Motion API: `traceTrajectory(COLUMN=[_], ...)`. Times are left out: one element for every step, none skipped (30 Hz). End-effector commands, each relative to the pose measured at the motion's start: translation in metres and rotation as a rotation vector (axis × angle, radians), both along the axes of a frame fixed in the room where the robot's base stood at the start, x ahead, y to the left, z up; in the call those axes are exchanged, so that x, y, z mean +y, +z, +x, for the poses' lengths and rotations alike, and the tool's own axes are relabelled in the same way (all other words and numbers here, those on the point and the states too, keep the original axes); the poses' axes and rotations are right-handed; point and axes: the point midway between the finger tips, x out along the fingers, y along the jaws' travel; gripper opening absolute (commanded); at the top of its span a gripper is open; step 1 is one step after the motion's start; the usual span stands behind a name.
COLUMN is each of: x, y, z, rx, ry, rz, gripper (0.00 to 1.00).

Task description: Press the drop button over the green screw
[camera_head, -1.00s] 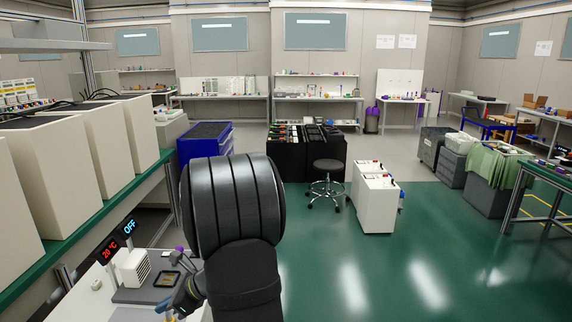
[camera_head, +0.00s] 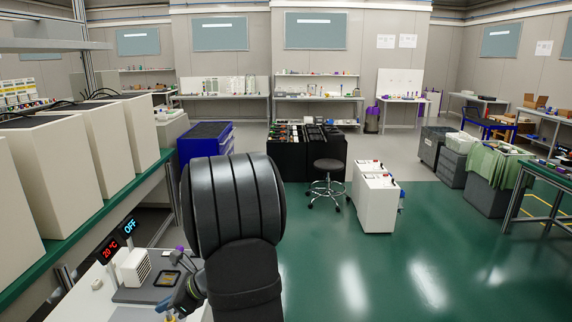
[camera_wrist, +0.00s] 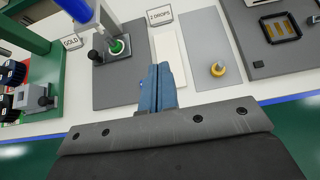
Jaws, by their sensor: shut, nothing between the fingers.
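In the wrist view, a green ring-shaped part (camera_wrist: 119,47), which looks like the green screw, is on a grey plate (camera_wrist: 110,87) at upper left. A small black knob (camera_wrist: 95,55) is beside it on the plate's left. A blue and white cylinder (camera_wrist: 76,9) rises above this area. I cannot tell for certain which part is the drop button. My gripper (camera_wrist: 158,72) is shut and empty, with its blue fingers together right of the green part, apart from it in the picture. In the head view, my gripper (camera_head: 168,306) is low beside the bench, partly hidden by my arm.
A "2 DROPS" sign (camera_wrist: 160,16) and a "GOLD" sign (camera_wrist: 71,43) stand nearby. A yellow round part (camera_wrist: 217,70) sits on another grey plate (camera_wrist: 203,31). A dark tray (camera_wrist: 276,29) is at upper right. Grey and black devices (camera_wrist: 37,98) are at left.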

Motion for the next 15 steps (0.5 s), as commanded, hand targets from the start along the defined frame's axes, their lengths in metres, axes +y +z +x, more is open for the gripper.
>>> traceTrajectory(x=[0.000,0.000,0.000,0.000,0.000,0.000,0.000,0.000,0.001,0.002,0.004,0.007,0.009,0.013,0.018], y=[0.000,0.000,0.000,0.000,0.000,0.000,0.000,0.000,-0.001,-0.001,-0.002,-0.004,-0.006,-0.009,-0.013], z=[0.000,0.000,0.000,0.000,0.000,0.000,0.000,0.000,0.000,0.000,-0.001,-0.001,-0.002,-0.002,-0.003], rx=[0.000,0.000,0.000,0.000,0.000,0.000,0.000,0.000,0.000,-0.001,-0.002,-0.002,-0.004,-0.005,-0.009], ry=[0.000,0.000,0.000,0.000,0.000,0.000,0.000,0.000,-0.002,-0.004,-0.007,-0.015,-0.024,-0.035,-0.053], rz=[0.000,0.000,0.000,0.000,0.000,0.000,0.000,0.000,-0.002,-0.005,-0.009,-0.018,-0.027,-0.038,-0.056], gripper=[0.00,0.00,0.00,0.00,0.00,0.00,0.00,0.00,0.00,0.00,0.00,0.00,0.00,0.00,0.00])
